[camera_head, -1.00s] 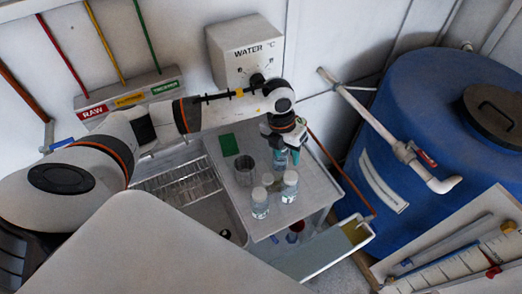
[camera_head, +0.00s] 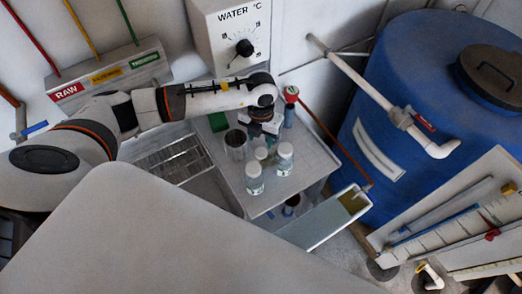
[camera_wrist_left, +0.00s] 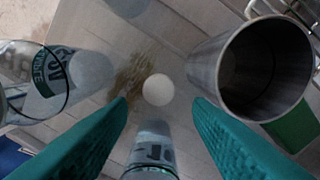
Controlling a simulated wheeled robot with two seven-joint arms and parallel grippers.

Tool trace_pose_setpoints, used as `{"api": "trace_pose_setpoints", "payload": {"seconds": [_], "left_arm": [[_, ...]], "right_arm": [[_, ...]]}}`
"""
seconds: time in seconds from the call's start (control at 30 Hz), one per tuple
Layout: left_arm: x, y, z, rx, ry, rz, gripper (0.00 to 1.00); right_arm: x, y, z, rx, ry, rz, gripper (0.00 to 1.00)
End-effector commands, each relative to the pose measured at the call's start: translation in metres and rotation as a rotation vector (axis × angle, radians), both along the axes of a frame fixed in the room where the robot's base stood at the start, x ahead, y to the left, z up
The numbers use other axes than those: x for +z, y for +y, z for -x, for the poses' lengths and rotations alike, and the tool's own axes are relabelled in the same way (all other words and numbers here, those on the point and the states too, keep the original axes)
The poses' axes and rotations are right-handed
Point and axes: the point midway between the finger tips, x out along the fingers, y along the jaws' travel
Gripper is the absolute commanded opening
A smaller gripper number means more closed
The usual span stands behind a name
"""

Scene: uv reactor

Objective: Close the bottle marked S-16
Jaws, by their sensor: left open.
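My left gripper (camera_head: 264,131) hangs over the grey worktop, just behind the bottles. In the left wrist view its teal fingers (camera_wrist_left: 160,110) are open and apart. A clear bottle (camera_wrist_left: 152,152) with a partly visible label shows between them at the bottom. A round white cap-like disc (camera_wrist_left: 158,89) shows just beyond the fingertips; I cannot tell whether it lies loose. Another labelled bottle (camera_wrist_left: 30,75) is at the left. In the head view, bottles stand at the front (camera_head: 254,180), right (camera_head: 285,158) and back (camera_head: 262,154). I cannot read S-16 on any. My right gripper is not in view.
A metal cup (camera_head: 235,146) stands close left of the gripper and looms in the left wrist view (camera_wrist_left: 265,68). A red-topped item (camera_head: 290,95) is behind the gripper. A wire rack (camera_head: 175,158) lies left. The worktop's (camera_head: 310,160) right side is clear.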

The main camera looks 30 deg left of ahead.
Motion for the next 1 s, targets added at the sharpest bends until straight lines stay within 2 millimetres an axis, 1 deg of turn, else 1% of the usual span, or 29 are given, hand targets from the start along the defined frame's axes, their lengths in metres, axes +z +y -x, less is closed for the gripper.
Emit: {"api": "trace_pose_setpoints", "payload": {"seconds": [0.03,0.07,0.33,0.43,0.57,0.7,0.8,0.87,1.0], "left_arm": [[-0.011,0.0,0.0,0.0,-0.001,0.001,0.46],[-0.012,0.0,0.0,0.0,-0.001,0.001,0.46],[-0.01,0.0,-0.001,0.0,-0.001,0.001,0.46],[-0.013,0.0,-0.001,0.0,-0.001,0.001,0.46],[-0.027,-0.001,-0.003,0.0,0.0,0.0,0.46],[-0.049,-0.001,-0.007,0.0,0.0,-0.001,0.46],[-0.062,-0.001,-0.006,0.0,-0.001,0.0,0.46],[-0.064,-0.002,-0.007,-0.001,-0.001,0.001,0.46],[-0.062,-0.002,-0.007,-0.001,-0.002,0.001,0.46]], "right_arm": [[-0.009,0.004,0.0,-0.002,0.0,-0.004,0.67],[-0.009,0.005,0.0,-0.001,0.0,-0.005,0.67],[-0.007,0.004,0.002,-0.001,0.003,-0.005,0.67],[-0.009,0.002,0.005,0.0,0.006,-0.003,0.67],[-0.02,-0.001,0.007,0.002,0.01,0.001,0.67],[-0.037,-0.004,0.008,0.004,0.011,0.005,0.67],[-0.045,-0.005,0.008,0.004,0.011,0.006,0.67],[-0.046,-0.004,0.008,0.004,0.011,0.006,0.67],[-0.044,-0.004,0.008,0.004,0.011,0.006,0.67]]}}
